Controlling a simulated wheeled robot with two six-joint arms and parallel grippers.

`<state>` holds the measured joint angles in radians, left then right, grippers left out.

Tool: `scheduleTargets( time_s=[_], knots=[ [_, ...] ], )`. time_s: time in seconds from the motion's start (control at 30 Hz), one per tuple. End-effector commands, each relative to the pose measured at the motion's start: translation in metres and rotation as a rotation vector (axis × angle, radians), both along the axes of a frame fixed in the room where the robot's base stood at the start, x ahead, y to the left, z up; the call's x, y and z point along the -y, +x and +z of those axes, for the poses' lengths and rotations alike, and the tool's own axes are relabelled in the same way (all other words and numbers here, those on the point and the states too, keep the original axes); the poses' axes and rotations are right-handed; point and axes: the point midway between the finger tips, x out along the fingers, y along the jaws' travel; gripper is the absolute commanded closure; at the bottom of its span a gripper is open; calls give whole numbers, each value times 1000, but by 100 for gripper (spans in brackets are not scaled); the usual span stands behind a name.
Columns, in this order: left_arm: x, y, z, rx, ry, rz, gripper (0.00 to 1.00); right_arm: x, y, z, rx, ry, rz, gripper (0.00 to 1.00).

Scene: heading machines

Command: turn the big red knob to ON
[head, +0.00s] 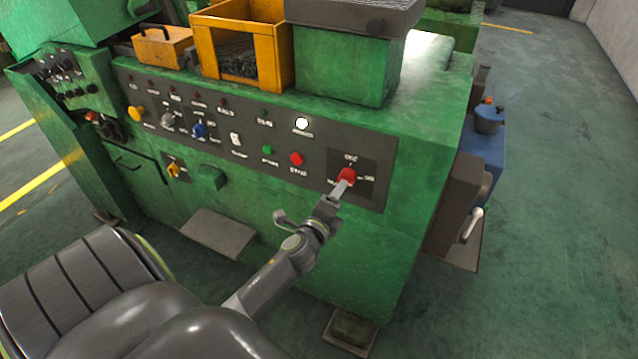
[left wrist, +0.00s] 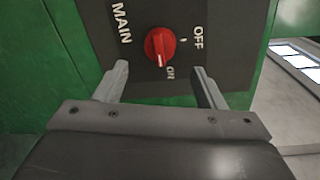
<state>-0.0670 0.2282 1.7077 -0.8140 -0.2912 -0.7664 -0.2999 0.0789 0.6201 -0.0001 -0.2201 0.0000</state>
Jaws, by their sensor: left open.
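The big red knob (head: 347,176) is on a dark plate at the right end of the green machine's panel. In the left wrist view the red knob (left wrist: 160,44) shows its white mark pointing down toward the ON label (left wrist: 170,73). The OFF label (left wrist: 198,38) is to its right and MAIN (left wrist: 122,22) to its upper left. My left gripper (head: 340,191) is just in front of the knob, partly covering it in the head view. In the left wrist view my left gripper (left wrist: 160,68) is open, with the knob beyond and between its fingertips, not gripped. My right gripper is not in view.
A red button (head: 296,159), a green button (head: 267,150) and a bright white lamp (head: 302,123) sit left of the knob. A yellow crate (head: 286,60) stands on the machine (head: 440,130). A grey box (head: 458,205) is at its right side; open floor lies farther right.

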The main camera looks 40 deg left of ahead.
Motion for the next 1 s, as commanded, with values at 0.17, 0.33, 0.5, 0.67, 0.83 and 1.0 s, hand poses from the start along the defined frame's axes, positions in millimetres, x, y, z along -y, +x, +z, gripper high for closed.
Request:
scheduleTargets(
  time_s=[0.17, 0.33, 0.5, 0.67, 0.83, 1.0],
  knots=[
    [10, -41, 1, -2, -4, 1, 36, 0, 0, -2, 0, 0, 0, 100],
    [17, -72, 4, -2, -3, 2, 36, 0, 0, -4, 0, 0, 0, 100],
    [22, -92, 6, -1, -2, 1, 36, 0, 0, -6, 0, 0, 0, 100],
    [24, -99, 7, 0, -2, 0, 36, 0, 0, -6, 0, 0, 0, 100],
    [24, -100, 8, 0, -1, 0, 36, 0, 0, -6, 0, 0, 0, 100],
    [24, -99, 8, -1, -1, 0, 36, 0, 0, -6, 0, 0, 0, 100]
  ],
)
